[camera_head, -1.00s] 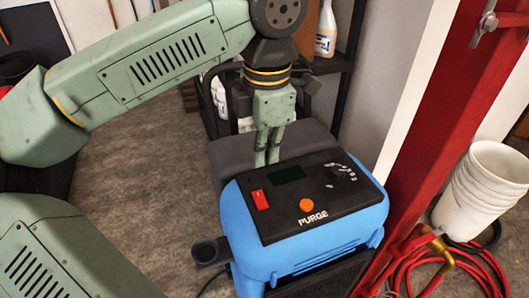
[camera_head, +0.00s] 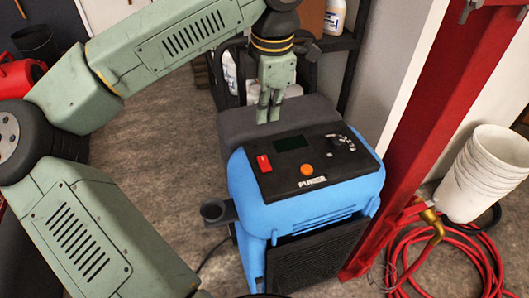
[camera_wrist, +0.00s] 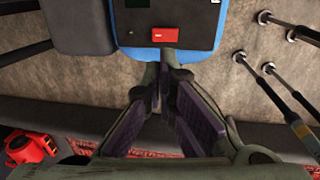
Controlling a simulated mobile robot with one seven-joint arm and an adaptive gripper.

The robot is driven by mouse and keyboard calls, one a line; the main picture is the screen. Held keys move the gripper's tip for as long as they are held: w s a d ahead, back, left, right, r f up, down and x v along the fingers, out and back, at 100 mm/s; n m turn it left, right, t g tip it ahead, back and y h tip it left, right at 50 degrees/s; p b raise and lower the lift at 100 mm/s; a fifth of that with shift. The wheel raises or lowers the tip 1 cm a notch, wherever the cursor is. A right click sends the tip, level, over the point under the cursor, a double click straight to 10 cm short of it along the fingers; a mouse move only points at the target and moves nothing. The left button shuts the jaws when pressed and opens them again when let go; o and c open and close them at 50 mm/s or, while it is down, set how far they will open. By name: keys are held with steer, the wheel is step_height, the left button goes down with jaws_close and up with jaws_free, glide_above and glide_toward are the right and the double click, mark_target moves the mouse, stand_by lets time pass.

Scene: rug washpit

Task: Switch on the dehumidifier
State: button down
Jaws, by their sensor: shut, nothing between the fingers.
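The dehumidifier (camera_head: 305,215) is a blue unit with a black control panel on top. The panel has a red rocker switch (camera_head: 264,163), a dark display (camera_head: 291,144), an orange button (camera_head: 307,170) and a dark knob (camera_head: 334,140). My gripper (camera_head: 268,118) is shut and empty, pointing down above the grey rear part of the unit, behind the panel. In the wrist view my gripper (camera_wrist: 163,70) points toward the panel edge, and the red switch (camera_wrist: 165,35) shows just beyond the fingertips. Whether the fingertips touch anything cannot be told.
A red post (camera_head: 420,140) stands close to the right of the unit. White stacked buckets (camera_head: 480,175) and a coiled red hose (camera_head: 440,255) lie beyond it. A dark shelf with bottles (camera_head: 335,18) is behind.

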mark_target(263, 160)
steer(key=shift+f, duration=0.1)
steer(key=f+p, duration=0.1)
steer(key=f, duration=0.3)
steer(key=w+f+p, duration=0.1)
steer(key=f, duration=0.4)
steer(key=f+p, duration=0.2)
steer(key=f, duration=0.2)
steer(key=shift+w+a+f, duration=0.25)
steer(key=shift+w+a, duration=0.05)
steer(key=shift+w, duration=0.05)
